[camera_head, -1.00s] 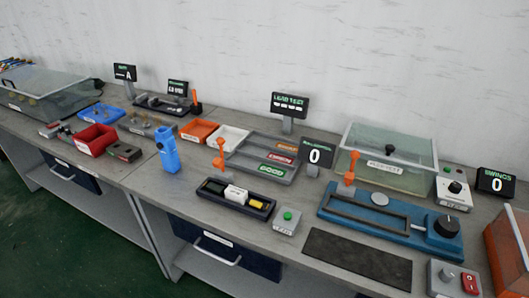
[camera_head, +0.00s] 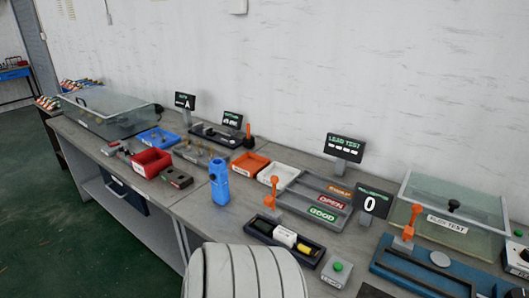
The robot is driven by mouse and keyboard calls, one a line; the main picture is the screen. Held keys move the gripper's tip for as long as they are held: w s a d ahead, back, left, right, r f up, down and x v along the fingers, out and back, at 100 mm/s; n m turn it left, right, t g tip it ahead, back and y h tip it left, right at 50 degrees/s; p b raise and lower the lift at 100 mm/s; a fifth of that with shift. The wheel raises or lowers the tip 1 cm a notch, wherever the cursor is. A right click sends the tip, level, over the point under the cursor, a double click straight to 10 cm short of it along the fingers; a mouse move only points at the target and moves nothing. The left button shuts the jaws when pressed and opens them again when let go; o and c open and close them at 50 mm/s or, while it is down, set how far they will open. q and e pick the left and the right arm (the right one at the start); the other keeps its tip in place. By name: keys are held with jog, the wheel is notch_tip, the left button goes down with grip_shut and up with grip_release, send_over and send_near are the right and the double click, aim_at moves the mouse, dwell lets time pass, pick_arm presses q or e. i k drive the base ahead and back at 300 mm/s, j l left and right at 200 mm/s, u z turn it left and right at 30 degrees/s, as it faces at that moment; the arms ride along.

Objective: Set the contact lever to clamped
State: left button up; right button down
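Three orange levers stand roughly upright in the head view, and I cannot tell from any label which is the contact lever. One orange lever (camera_head: 271,191) is at the near end of the sorting tray, behind a dark tray (camera_head: 262,236) with white and yellow pieces. Another orange lever (camera_head: 407,226) is on the blue fixture (camera_head: 388,259) at the right. A smaller orange lever (camera_head: 249,136) is at the back, on a dark fixture (camera_head: 205,130). Neither of my grippers is in view.
A blue upright device (camera_head: 219,182) stands on the bench near the middle. A white ribbed part, likely mine, hides the front bench edge.

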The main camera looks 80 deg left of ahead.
aim_at(269, 201)
jog(key=k+j, duration=0.1)
jog(key=j, duration=0.25)
jog(key=k+j, duration=0.15)
jog(key=j, duration=0.25)
jog(key=k+j, duration=0.1)
jog(key=j, duration=0.25)
jog(key=k+j, duration=0.15)
jog(key=j, duration=0.2)
jog(key=k+j, duration=0.1)
jog(key=j, duration=0.25)
jog(key=k+j, duration=0.15)
jog(key=j, duration=0.25)
jog(key=z, duration=0.05)
